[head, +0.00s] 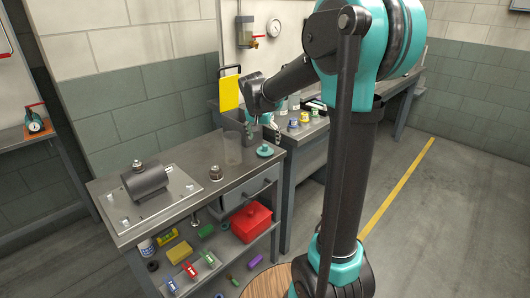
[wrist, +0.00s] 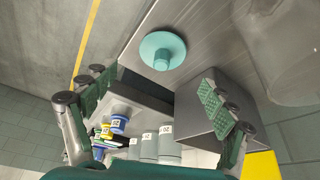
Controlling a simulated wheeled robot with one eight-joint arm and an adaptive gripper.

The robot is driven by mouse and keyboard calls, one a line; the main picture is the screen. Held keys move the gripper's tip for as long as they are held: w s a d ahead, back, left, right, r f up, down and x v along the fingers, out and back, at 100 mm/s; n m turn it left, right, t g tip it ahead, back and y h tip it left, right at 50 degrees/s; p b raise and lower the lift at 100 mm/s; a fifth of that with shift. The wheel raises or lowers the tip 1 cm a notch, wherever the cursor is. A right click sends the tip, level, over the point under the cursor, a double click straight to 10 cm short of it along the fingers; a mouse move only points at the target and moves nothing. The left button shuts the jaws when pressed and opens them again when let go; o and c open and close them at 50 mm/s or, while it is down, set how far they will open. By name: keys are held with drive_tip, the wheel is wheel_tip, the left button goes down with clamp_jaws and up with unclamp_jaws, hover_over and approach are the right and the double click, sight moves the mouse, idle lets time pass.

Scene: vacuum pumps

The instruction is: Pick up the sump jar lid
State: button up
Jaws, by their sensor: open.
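The sump jar lid, a teal disc with a raised round knob (head: 265,151), lies on the grey metal workbench near its right end. In the wrist view the lid (wrist: 161,50) is at upper middle, knob facing the camera, past and roughly between the finger pads. My gripper (head: 262,129) is just above the lid in the head view. In the wrist view its green-padded fingers (wrist: 155,88) are spread wide with nothing between them. The lid is clear of the fingers.
A clear jar (head: 232,149) stands left of the lid, close by. A grey bin (wrist: 205,118) is beside the bench end. A second bench behind holds several small jars (head: 293,124). A dark motor (head: 145,181) on a plate is at left.

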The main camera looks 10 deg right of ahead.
sight(265, 145)
drive_tip(key=shift+x, duration=2.85)
drive_tip(key=shift+a, duration=0.1)
drive_tip(key=shift+c, duration=0.6)
drive_tip(key=c, duration=1)
drive_tip(key=shift+r, duration=0.15)
